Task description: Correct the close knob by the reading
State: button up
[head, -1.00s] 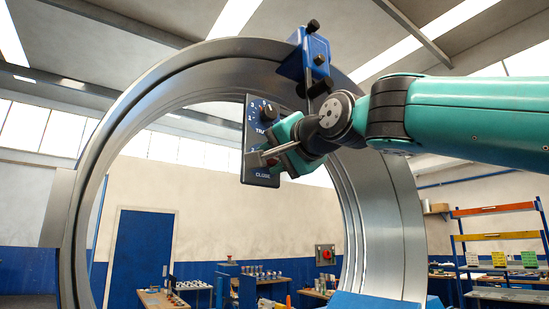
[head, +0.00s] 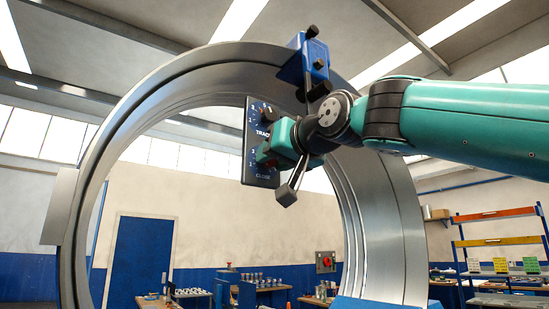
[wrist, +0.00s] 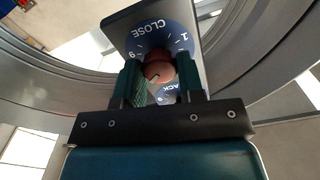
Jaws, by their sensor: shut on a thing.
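A dark blue panel (head: 261,180) with white lettering hangs inside the big metal ring. Its upper TRACK knob (head: 267,112) is in the open. The lower CLOSE dial is partly covered by my gripper (head: 268,153) in the head view. In the wrist view the reddish close knob (wrist: 157,70), with a pale pointer mark, sits between the two green fingers of my gripper (wrist: 160,76). The fingers are shut on it. The word CLOSE and a few dial figures show beside the knob; the rest of the scale is hidden by the fingers. No separate reading is legible.
The large metal duct ring (head: 88,160) surrounds the panel. A blue clamp unit with black knobs (head: 304,66) sits on the ring just above my wrist. Workbenches, a blue door (head: 139,252) and a rack (head: 497,240) stand far behind.

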jog(key=shift+f, duration=0.1)
dwell(0.4)
jog(key=o, duration=0.9)
jog(key=shift+b+v, duration=3.85)
jog(key=shift+v, duration=4.85)
